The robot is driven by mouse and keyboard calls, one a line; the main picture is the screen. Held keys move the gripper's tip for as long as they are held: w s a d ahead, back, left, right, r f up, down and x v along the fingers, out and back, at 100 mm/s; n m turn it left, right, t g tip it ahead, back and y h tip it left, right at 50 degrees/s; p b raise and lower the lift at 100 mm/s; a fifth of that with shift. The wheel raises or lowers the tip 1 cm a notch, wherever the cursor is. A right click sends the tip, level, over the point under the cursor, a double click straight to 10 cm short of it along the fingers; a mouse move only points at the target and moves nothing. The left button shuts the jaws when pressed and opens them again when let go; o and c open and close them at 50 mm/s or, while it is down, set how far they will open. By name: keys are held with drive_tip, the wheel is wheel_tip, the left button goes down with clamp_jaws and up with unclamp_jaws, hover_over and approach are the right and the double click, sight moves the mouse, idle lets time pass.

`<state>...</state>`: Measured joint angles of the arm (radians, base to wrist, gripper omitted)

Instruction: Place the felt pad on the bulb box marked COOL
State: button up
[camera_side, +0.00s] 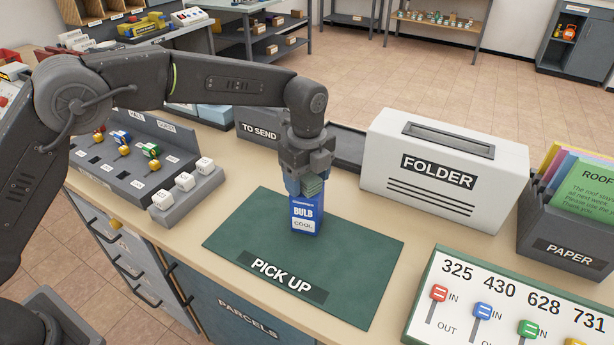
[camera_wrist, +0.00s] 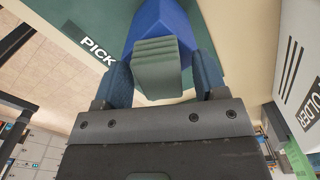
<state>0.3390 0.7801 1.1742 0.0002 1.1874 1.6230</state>
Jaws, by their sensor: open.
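The blue bulb box (camera_side: 306,215) marked COOL stands upright on the green PICK UP mat (camera_side: 361,247). Its blue body also shows in the wrist view (camera_wrist: 152,22). The grey-green felt pad (camera_side: 314,187) appears to rest on top of the box. In the wrist view the ridged pad (camera_wrist: 160,68) covers part of the box and lies between my fingers. My gripper (camera_side: 308,186) points down directly over the box, with its blue fingers open on either side of the pad. The contact between pad and box is partly hidden by the fingers.
The white FOLDER box (camera_side: 440,170) stands close behind and right of the mat. The TO SEND tray (camera_side: 258,127) is behind my gripper. A switch panel (camera_side: 500,310) is front right, and a rack with white cubes (camera_side: 184,181) is left. The mat's front is clear.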

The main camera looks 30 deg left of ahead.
sight(305, 176)
wheel_tip(305, 176, up, 12)
drive_tip(key=shift+r, duration=0.15)
idle(0.3)
drive_tip(key=s+a+r+n+t, duration=0.3)
drive_tip(key=s+a+r+n, duration=0.5)
drive_tip(key=s+a+n, duration=0.4)
drive_tip(key=s+a+f+n+t, duration=0.1)
drive_tip(key=s+a+f+n, duration=0.1)
drive_tip(key=s, duration=0.4)
drive_tip(key=s+a+f+n, duration=0.2)
drive_tip(key=s+f+n, duration=0.1)
drive_tip(key=s+n, duration=0.2)
drive_tip(key=s+a+f+n+t, duration=0.1)
drive_tip(key=s+a+f+n, duration=0.1)
drive_tip(key=s, duration=0.5)
drive_tip(key=shift+f+n+t, duration=0.15)
drive_tip(key=shift+n+t, duration=0.15)
drive_tip(key=shift+n, duration=0.4)
